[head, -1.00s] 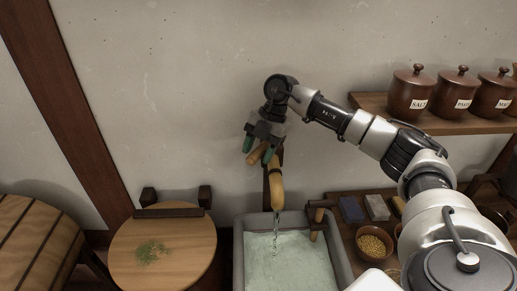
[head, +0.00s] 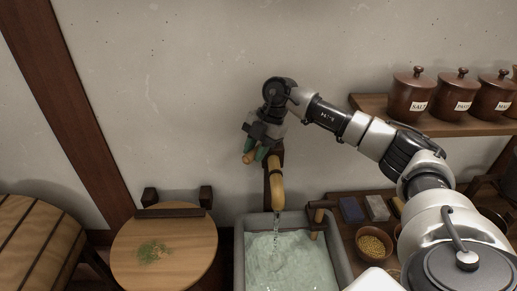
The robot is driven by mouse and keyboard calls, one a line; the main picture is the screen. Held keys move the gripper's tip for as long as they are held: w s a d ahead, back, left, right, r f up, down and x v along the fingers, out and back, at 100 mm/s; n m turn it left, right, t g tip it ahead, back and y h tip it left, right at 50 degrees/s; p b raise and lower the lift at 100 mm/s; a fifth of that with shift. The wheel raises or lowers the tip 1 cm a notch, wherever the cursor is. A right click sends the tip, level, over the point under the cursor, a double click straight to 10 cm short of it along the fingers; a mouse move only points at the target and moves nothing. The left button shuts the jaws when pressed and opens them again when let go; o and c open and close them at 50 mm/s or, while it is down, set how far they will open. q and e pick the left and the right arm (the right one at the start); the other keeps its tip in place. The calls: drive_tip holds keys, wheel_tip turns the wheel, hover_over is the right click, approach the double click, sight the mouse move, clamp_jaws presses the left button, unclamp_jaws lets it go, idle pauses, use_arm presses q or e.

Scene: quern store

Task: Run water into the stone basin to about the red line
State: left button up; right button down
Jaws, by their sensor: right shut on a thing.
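The grey stone basin (head: 240,262) stands at the bottom centre, with pale green, rippling water (head: 290,262) in it. A tan curved spout (head: 277,190) hangs from the wall above the basin, and a stream of water (head: 276,228) falls from it into the basin. My right gripper (head: 255,150) is at the top of the tap, shut on its light wooden handle (head: 248,158), whose end shows between the green-tipped fingers. I see no red line in this view; the basin's near part is cut off by the frame. My left gripper is out of view.
A round wooden board (head: 185,255) with green herbs is left of the basin, beside a barrel (head: 35,245). On the right are a bowl of yellow grains (head: 372,246), a blue block (head: 351,209) and a grey block (head: 377,207). Labelled jars (head: 409,95) stand on a shelf above.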

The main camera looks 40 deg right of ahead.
drive_tip(key=shift+w+a+m+t+h+p, duration=0.1)
drive_tip(key=shift+w+m+t+h+p, duration=0.15)
drive_tip(key=shift+w+m+t+p, duration=0.8)
drive_tip(key=shift+w+a+m+t+h+p, duration=0.1)
drive_tip(key=shift+w+m+t+h+p, duration=0.25)
drive_tip(key=shift+w+m, duration=1.25)
drive_tip(key=shift+s+m, duration=0.3)
drive_tip(key=shift+m, duration=0.15)
drive_tip(key=c, duration=0.9)
unclamp_jaws()
drive_tip(key=shift+r, duration=0.1)
drive_tip(key=b+v, duration=0.2)
drive_tip(key=v, duration=0.8)
drive_tip(key=shift+d+r, duration=0.25)
drive_tip(key=shift+r, duration=0.05)
